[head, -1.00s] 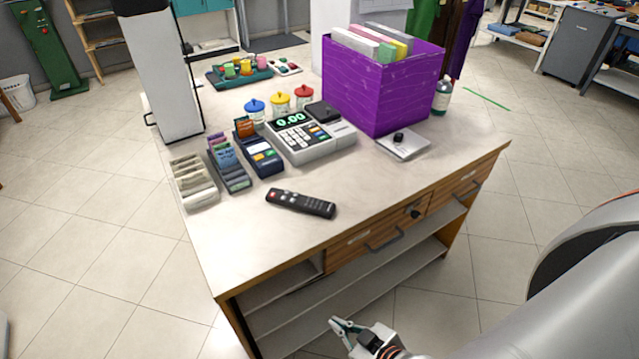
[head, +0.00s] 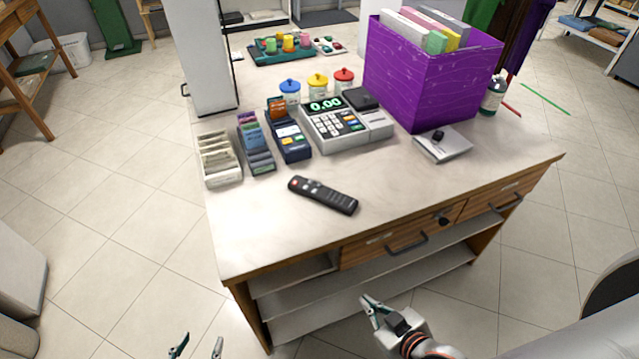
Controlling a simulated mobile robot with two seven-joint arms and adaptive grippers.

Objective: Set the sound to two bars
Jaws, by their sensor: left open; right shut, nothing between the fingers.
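A black remote control (head: 323,195) with a red button and several pale buttons lies on the counter (head: 265,226) near its front edge. No sound display with bars can be made out. My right gripper (head: 368,304) is shut and empty, in front of the counter's shelves and below the counter top, apart from the remote. My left gripper (head: 198,346) is at the bottom edge, open and empty, over the floor in front of the counter's left corner. Only its fingertips show.
Behind the remote stand a cash register (head: 336,124), a card terminal (head: 288,140), card racks (head: 217,158), a purple file box (head: 420,85) and a silver pad (head: 442,143). A drawer handle (head: 408,243) sticks out in front. The counter around the remote is clear.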

